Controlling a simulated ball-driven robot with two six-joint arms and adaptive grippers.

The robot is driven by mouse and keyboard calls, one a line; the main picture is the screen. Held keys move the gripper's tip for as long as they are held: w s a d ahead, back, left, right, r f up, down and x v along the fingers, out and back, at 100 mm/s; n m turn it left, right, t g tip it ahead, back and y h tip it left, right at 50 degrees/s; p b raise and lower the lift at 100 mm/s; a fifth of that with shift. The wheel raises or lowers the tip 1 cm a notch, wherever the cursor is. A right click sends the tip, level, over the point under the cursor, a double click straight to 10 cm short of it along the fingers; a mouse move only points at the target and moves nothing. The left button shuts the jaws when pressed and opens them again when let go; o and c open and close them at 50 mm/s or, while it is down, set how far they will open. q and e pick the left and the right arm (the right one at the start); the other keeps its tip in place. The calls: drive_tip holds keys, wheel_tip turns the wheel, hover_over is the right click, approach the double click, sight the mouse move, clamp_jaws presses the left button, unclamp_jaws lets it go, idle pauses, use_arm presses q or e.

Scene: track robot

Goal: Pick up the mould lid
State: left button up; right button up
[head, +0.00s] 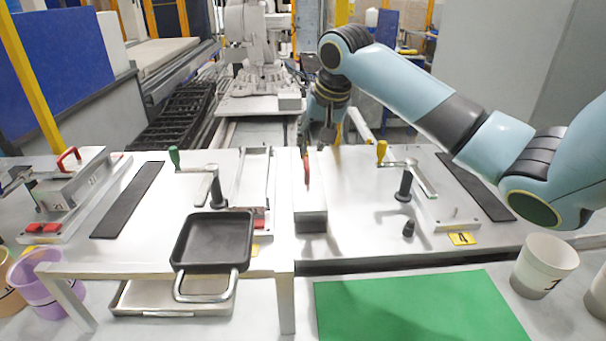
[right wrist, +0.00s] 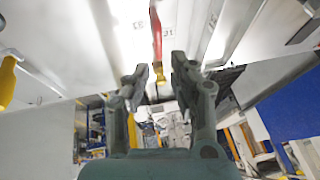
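A pale grey box-shaped lid (head: 311,212) with an upright red handle (head: 306,168) stands on the white table near the middle of the head view. I take it to be the mould lid. My right gripper (head: 322,140) hangs just behind the handle, partly hidden by its own arm. In the right wrist view its two fingers (right wrist: 161,72) are apart with nothing between them. The red handle (right wrist: 156,32) shows just past the fingertips, lined up with the gap, apparently not touching. My left gripper is out of view.
A similar block with a red handle (head: 70,160) stands at far left. Crank posts with a green knob (head: 174,156) and a yellow knob (head: 382,151) flank the lid. A black pan (head: 213,240), green mat (head: 420,309) and cup (head: 543,264) are in front.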

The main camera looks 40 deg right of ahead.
sight(307, 161)
drive_tip(key=shift+x, duration=1.1)
drive_tip(key=p+x, duration=0.1)
drive_tip(key=x, duration=0.4)
drive_tip(key=shift+s+f+p, duration=0.1)
drive_tip(key=shift+p, duration=0.25)
drive_tip(key=shift+d+f, duration=0.1)
drive_tip(key=shift+f, duration=0.15)
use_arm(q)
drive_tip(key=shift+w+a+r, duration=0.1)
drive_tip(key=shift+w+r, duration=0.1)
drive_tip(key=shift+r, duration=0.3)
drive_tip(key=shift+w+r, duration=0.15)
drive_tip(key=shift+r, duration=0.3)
use_arm(e)
clamp_jaws()
drive_tip(key=shift+r, duration=0.1)
